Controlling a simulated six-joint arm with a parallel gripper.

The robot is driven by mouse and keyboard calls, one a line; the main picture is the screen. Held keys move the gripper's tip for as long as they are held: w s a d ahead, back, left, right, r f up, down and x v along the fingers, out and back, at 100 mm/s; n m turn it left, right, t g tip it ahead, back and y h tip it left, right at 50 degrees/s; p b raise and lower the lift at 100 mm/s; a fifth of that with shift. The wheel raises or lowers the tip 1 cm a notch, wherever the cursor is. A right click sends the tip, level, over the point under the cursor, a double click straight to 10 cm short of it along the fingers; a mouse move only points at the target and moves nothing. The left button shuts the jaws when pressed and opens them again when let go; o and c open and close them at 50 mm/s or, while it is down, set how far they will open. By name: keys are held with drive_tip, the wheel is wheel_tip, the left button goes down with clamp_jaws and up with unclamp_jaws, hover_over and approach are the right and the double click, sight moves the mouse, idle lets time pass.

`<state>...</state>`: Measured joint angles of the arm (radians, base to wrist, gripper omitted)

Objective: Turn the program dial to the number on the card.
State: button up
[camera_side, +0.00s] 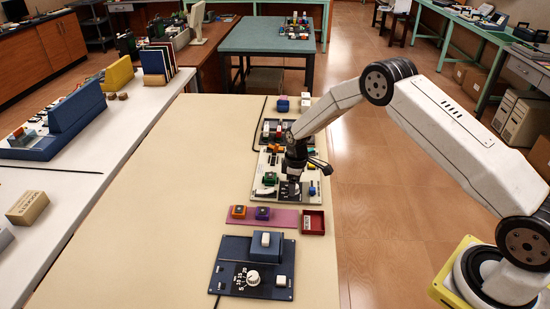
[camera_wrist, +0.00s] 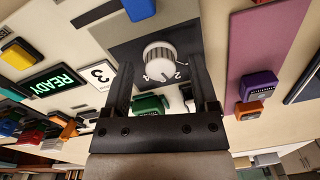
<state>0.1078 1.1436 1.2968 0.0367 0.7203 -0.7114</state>
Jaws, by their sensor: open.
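The program dial (camera_wrist: 160,58) is a white ribbed knob on a dark square plate in the wrist view. A "2" shows at its lower edge; I cannot tell which number it points to. The card (camera_wrist: 100,73) is white, reads "3" and lies left of the dial. My gripper (camera_wrist: 163,78) is open, with one black finger on each side of the dial in the picture; I see no contact. In the side view my gripper (camera_side: 293,173) points down over the light panel (camera_side: 311,198) and hides the dial there.
A lit READY display (camera_wrist: 55,83) and coloured blocks sit left of the dial. A pink mat (camera_side: 285,218) with an orange and a purple block, and a red tray (camera_side: 313,222), lie nearer the side camera. A blue panel with another dial (camera_side: 253,277) is in front. The table's left part is clear.

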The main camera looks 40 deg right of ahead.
clamp_jaws()
drive_tip(key=shift+m, duration=0.3)
drive_tip(key=shift+s+f+m, duration=0.1)
drive_tip(key=shift+m, duration=2.5)
unclamp_jaws()
